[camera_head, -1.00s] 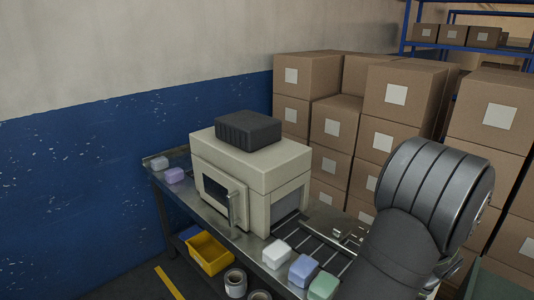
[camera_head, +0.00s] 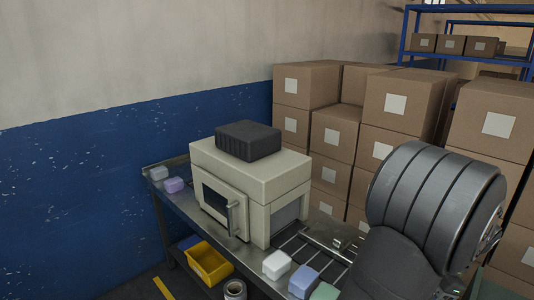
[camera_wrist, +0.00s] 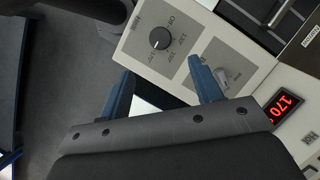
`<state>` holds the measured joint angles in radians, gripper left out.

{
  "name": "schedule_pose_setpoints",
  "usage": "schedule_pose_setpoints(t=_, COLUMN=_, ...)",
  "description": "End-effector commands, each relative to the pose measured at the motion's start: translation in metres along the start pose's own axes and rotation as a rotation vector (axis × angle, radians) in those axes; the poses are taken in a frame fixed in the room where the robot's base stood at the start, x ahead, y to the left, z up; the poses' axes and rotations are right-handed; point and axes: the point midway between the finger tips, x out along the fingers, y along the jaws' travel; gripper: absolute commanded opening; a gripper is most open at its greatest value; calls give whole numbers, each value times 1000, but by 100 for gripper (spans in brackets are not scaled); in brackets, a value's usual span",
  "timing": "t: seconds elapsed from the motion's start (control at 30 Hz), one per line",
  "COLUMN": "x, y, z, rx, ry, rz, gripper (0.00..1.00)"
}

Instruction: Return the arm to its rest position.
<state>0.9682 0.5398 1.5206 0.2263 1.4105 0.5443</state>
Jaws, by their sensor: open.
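My gripper (camera_wrist: 160,70) shows in the wrist view with two blue fingers spread apart and nothing visible between them. Behind the fingers is a light control panel (camera_wrist: 240,48) with a black round knob (camera_wrist: 159,38), a small lever switch (camera_wrist: 224,76) and a red lit display (camera_wrist: 283,107). In the head view my dark grey arm fills the lower right, and the fingers cannot be made out there. The beige wrapping machine (camera_head: 258,172) stands on the metal table left of my arm.
White and purple blocks lie at the table's far left. Stacked cartons (camera_head: 398,105) stand behind. A yellow bin (camera_head: 208,262) sits below the table.

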Motion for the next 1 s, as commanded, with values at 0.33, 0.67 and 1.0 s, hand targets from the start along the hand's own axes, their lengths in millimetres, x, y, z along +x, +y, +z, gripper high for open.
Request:
schedule_pose_setpoints(t=0.33, x=-50, y=0, z=0, rx=0, ry=-4, rz=3, gripper=59)
schedule_pose_setpoints(t=0.67, x=18, y=0, z=1, rx=0, ry=-3, rz=2, gripper=59)
schedule_pose_setpoints(t=1.0, x=87, y=0, z=1, rx=-1, ry=-4, rz=4, gripper=59)
